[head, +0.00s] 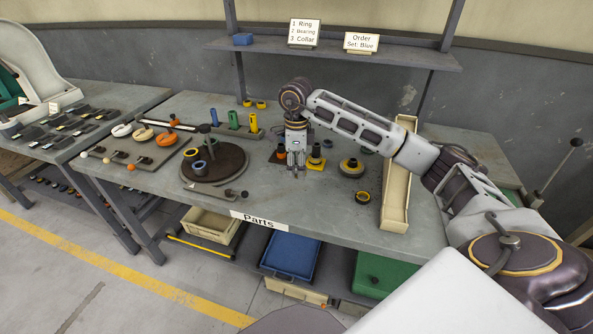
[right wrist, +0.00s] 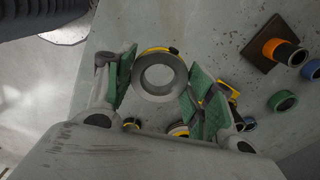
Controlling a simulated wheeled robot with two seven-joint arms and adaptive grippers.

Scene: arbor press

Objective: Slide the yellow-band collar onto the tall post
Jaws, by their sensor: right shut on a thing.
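My right gripper (head: 295,168) points down over the middle of the Parts table. In the right wrist view its green-padded fingers (right wrist: 160,90) are shut on a grey collar with a yellow band (right wrist: 160,75), its round bore facing the camera. In the head view the fingers mostly hide this collar. The orange-banded post also shows in the right wrist view (right wrist: 281,50). I cannot tell which post is the tall one. My left gripper is out of view.
A dark round turntable (head: 228,171) with collars and an upright rod stands left of the gripper. Blue, green (head: 234,120) and yellow cylinders stand behind it. Yellow-grey rings (head: 351,168) and a long cream tray (head: 394,212) lie right. The front table edge is mostly clear.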

